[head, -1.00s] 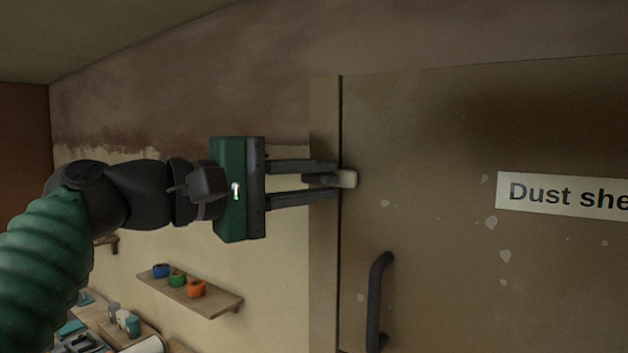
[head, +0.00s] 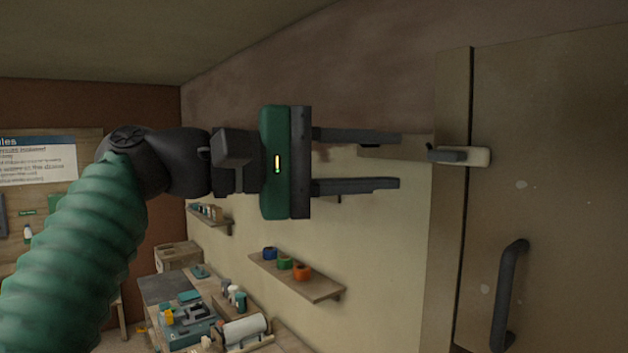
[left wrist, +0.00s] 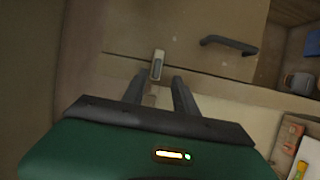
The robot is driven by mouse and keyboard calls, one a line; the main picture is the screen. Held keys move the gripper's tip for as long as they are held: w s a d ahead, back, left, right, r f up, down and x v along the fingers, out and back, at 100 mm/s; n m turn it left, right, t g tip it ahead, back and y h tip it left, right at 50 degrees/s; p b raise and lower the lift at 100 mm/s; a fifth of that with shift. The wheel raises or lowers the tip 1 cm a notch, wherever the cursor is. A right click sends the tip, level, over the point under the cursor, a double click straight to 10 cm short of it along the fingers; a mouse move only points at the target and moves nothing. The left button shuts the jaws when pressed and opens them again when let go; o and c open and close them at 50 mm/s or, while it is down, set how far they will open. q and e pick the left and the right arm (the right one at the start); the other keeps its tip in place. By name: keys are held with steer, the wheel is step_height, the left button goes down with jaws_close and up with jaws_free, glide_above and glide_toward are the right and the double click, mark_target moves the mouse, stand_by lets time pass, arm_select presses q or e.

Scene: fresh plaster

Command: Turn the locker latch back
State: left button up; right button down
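The locker latch (head: 462,156) is a pale plate with a dark grey lever, at the edge of the brown locker door (head: 560,190). The lever lies sideways across the gap between door and frame. The latch also shows in the left wrist view (left wrist: 157,66), just beyond the fingertips. My left gripper (head: 392,162) is open and empty, left of the latch and apart from it. In the left wrist view its two fingers (left wrist: 158,84) stand apart with nothing between them. My right gripper is not in view.
A dark door handle (head: 508,295) stands out from the door below the latch. A wall shelf (head: 300,278) with coloured rolls and a cluttered workbench (head: 225,320) are lower left. The space between my left fingers and the latch is clear.

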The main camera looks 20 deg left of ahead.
arm_select(q)
steer(key=v, duration=0.8)
steer(key=shift+w, duration=0.15)
steer(key=shift+d+f, duration=0.1)
steer(key=w+a+f+n+t+y+b, duration=0.1)
steer(key=w+a+f+n+y+b, duration=0.15)
steer(key=w+f, duration=0.55)
steer(key=w+a+f+n+t+y+b, duration=0.1)
steer(key=w+a+f+n+y, duration=0.2)
steer(key=f, duration=0.8)
steer(key=w+f+g+y+b, duration=0.3)
steer(key=f+y, duration=0.1)
steer(key=f, duration=1.9)
steer(key=s+f+m+g+y+b, duration=0.1)
steer(key=s+f+m, duration=0.3)
steer(key=f, duration=0.9)
steer(key=s+a+f+m+g+y+b, duration=0.1)
steer(key=s+f+m+g+y+b, duration=0.1)
steer(key=s+f, duration=0.8)
steer(key=s+f+m+g+y+b, duration=0.2)
steer(key=s+f+m, duration=0.3)
steer(key=f, duration=1)
steer(key=s, duration=0.2)
steer(key=shift+s+a+f+m+g+y, duration=0.3)
steer(key=shift+s+f+m+y, duration=0.05)
steer(key=shift+s, duration=0.05)
